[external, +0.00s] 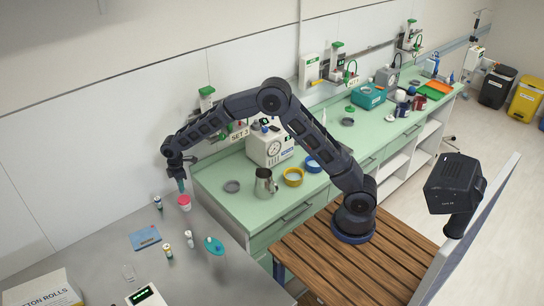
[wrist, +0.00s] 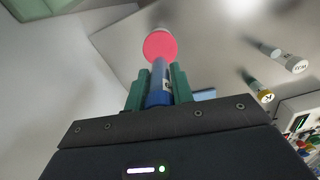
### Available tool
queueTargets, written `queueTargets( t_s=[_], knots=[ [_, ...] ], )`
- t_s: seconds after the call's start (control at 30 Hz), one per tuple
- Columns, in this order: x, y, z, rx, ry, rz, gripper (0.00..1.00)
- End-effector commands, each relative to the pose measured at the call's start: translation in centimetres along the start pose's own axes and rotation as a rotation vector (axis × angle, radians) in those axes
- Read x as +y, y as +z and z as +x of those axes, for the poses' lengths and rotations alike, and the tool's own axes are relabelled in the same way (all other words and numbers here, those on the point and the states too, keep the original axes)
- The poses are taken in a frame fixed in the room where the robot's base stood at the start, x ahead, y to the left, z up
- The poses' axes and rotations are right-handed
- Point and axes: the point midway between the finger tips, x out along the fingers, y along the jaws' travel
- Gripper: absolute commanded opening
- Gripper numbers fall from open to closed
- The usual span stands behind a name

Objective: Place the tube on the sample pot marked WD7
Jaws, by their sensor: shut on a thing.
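My gripper (external: 181,187) points down above the grey counter at the left in the external view. In the wrist view its green fingers (wrist: 159,88) are shut on a blue tube (wrist: 159,85). A pot with a pink-red lid (wrist: 160,46) lies just past the tube's end there; the same pot (external: 184,202) stands just below my gripper in the external view. I cannot tell whether tube and lid touch. The marking WD7 is not readable on any pot. A white-capped vial (wrist: 293,63) and a yellow-capped vial (wrist: 265,96) have small lettering on their caps.
On the grey counter stand a vial (external: 158,203) left of the pot and two vials (external: 168,250) (external: 189,238) nearer the front. A blue packet (external: 145,238) and a teal item (external: 214,245) are near them. A green bench (external: 215,187) lies right.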

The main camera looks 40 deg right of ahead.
Motion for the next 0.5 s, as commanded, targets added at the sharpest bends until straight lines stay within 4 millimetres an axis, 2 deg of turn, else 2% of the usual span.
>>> queueTargets(
  t_s=[0.3, 0.5],
  knots=[
    [0.0, 0.0, 3.8, -0.001, 0.000, 0.000, 0.02],
    [0.0, 0.0, 4.0, 0.000, 0.001, 0.000, 0.02]
  ],
)
